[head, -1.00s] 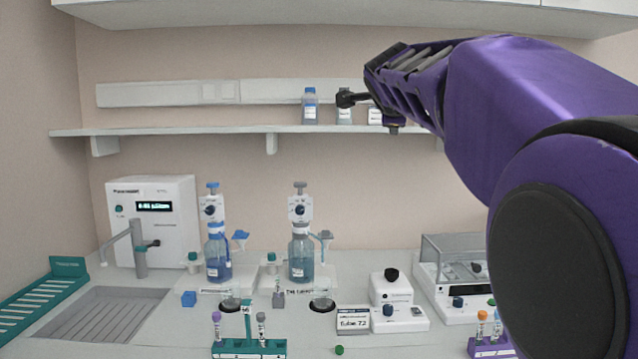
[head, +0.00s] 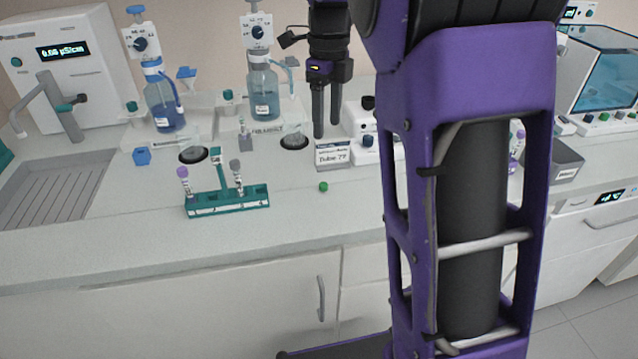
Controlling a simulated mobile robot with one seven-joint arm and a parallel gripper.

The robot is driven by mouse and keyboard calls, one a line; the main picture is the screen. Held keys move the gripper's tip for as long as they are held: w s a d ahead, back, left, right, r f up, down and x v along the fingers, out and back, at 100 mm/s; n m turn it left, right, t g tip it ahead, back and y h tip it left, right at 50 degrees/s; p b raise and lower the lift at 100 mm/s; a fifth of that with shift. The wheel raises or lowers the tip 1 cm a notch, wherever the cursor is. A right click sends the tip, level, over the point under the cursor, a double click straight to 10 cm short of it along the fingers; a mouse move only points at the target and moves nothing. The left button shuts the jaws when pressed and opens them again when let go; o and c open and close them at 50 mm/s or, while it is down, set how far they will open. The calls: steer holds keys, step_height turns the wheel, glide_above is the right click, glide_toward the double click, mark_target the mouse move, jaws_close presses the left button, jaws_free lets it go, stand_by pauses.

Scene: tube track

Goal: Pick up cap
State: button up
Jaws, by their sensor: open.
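A small green cap (head: 323,187) lies on the light counter, right of the green tube rack and in front of a small label sign. My gripper (head: 326,134) hangs with its two dark fingers pointing down, above and behind the cap in the picture. The fingers are apart with nothing between them. The gap between the fingertips and the counter is hard to judge. The green rack (head: 228,203) holds a purple-capped tube (head: 184,181) and a grey-capped tube (head: 236,172), both upright.
The label sign (head: 340,155) stands just behind the cap. Two dispenser bottles (head: 164,105) (head: 263,92) stand at the back. My purple arm covers the counter at right. The counter around the cap is clear.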

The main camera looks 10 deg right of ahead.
steer(key=b, duration=0.2)
glide_above(324, 184)
steer(key=f, duration=1)
steer(key=shift+d, duration=0.2)
steer(key=f, duration=0.1)
steer(key=f+b, duration=0.1)
steer(key=f, duration=0.3)
steer(key=shift+a+f, duration=0.1)
steer(key=shift+a, duration=0.15)
jaws_close()
